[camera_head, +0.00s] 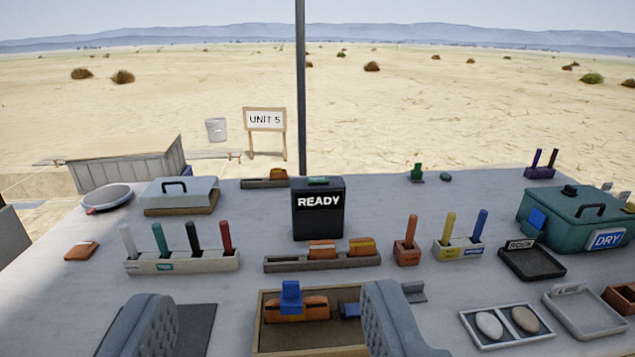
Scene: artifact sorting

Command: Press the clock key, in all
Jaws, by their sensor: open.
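A black upright box (318,222) reading READY stands in the middle of the table and looks like the clock. A small green key (318,181) sits on its top edge. My gripper (270,292) is open in the foreground, its two grey padded fingers wide apart at the bottom of the view. The gripper is nearer to me than the box and apart from it. Nothing is visibly held between the fingers.
A wooden tray (262,335) with orange and blue pieces lies between the fingers. A slotted rack (320,262) stands before the box. Racks of coloured sticks (182,262) stand at left. A teal DRY case (570,215) is at right. A dark post (301,90) rises behind.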

